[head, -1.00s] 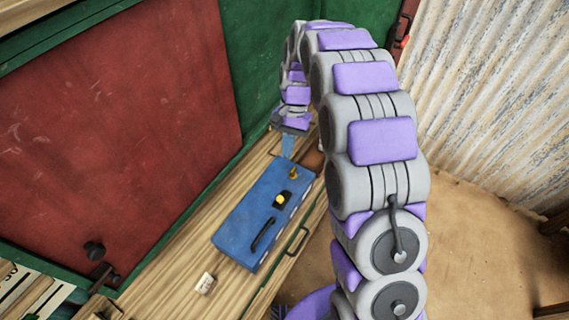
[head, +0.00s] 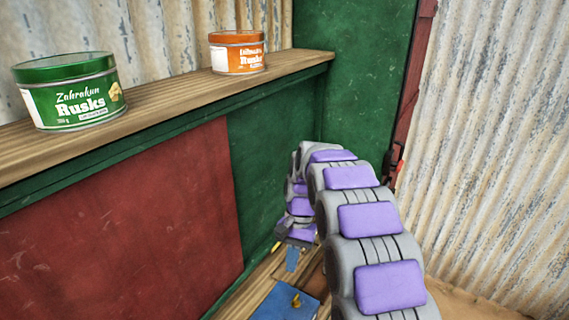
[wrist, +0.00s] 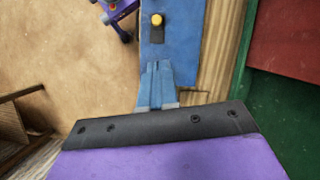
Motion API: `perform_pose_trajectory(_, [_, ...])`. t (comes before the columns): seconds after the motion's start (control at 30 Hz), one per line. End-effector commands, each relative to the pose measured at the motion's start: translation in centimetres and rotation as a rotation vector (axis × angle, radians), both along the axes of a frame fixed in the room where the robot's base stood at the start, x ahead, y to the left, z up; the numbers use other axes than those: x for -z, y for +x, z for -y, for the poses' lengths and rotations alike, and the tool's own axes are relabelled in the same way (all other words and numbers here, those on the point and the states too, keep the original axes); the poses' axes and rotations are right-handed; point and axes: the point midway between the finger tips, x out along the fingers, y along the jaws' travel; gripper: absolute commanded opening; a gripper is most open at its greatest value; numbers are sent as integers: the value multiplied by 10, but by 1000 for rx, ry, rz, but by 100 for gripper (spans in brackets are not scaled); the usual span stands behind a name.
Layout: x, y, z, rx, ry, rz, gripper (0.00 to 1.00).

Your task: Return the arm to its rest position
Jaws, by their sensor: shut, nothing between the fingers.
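My gripper (head: 292,258) hangs at the end of my curved grey and purple arm, pointing down near the far end of a blue box (head: 275,309). In the wrist view, its blue fingers (wrist: 157,70) are together with nothing between them. They appear in front of the box (wrist: 183,45), which has a yellow knob (wrist: 157,19) on a dark plate. I cannot tell the exact gap between fingertips and box. Most of the box is below the head view's edge.
A wooden shelf (head: 165,108) carries a green Rusks tin (head: 75,95) and an orange tin (head: 238,54). Red and green panels (head: 120,220) stand left of my arm. A corrugated wall (head: 490,130) is on the right. Bare floor (wrist: 65,55) shows left of the box in the wrist view.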

Motion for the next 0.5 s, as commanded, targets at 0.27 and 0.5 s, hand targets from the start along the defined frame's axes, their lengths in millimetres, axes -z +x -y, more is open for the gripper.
perform_pose_trajectory(0.27, [-27,-41,19,-40,2,34,0])
perform_pose_trajectory(0.5, [-50,-100,43,-102,1,80,0])
